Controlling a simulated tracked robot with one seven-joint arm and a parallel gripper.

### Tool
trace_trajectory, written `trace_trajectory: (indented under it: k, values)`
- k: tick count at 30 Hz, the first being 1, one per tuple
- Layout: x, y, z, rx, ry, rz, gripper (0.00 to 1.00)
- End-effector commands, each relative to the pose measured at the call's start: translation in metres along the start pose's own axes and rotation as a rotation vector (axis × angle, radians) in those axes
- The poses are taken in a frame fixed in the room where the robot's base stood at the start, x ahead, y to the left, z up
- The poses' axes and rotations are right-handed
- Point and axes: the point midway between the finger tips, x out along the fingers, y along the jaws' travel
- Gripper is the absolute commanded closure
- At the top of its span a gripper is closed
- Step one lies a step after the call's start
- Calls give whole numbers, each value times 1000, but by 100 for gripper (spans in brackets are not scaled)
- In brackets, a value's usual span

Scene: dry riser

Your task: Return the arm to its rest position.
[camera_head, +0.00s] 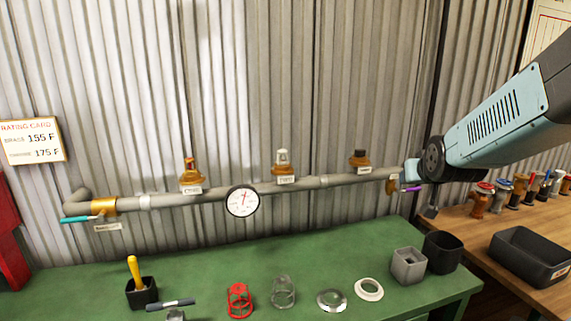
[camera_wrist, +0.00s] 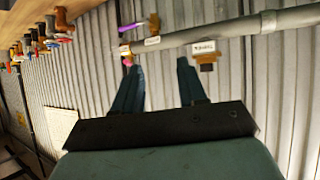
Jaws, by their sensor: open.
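My arm (camera_head: 500,118) reaches in from the right edge in the head view, its end in front of the right end of the grey pipe (camera_head: 335,181). In the wrist view my gripper (camera_wrist: 158,66) has its two dark teal fingers spread apart. Only corrugated wall shows between them, so it looks empty. The pipe (camera_wrist: 225,32) runs beyond the fingertips. The purple-handled valve (camera_wrist: 131,27) is above the left finger and a tagged brass fitting (camera_wrist: 206,58) is just right of the right finger. In the head view the fingers are mostly hidden behind the wrist.
A green bench (camera_head: 225,262) below carries a red cage (camera_head: 239,299), a clear cage (camera_head: 283,291), a grey square holder (camera_head: 408,265) and a black cup (camera_head: 442,252). The wooden bench (camera_head: 490,232) at right holds a black tray (camera_head: 530,256) and several valves. A gauge (camera_head: 242,201) sits mid-pipe.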

Motion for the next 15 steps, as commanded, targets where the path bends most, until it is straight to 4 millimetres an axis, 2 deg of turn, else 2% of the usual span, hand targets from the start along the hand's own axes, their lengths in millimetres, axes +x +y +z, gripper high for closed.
trace_trajectory:
  k: [1, 9, 15]
  values:
    - [-16, -7, 3, -1, -29, -14, 59]
    - [-94, -35, 40, -9, -243, -75, 59]
    - [-154, -49, 73, -24, -392, -109, 59]
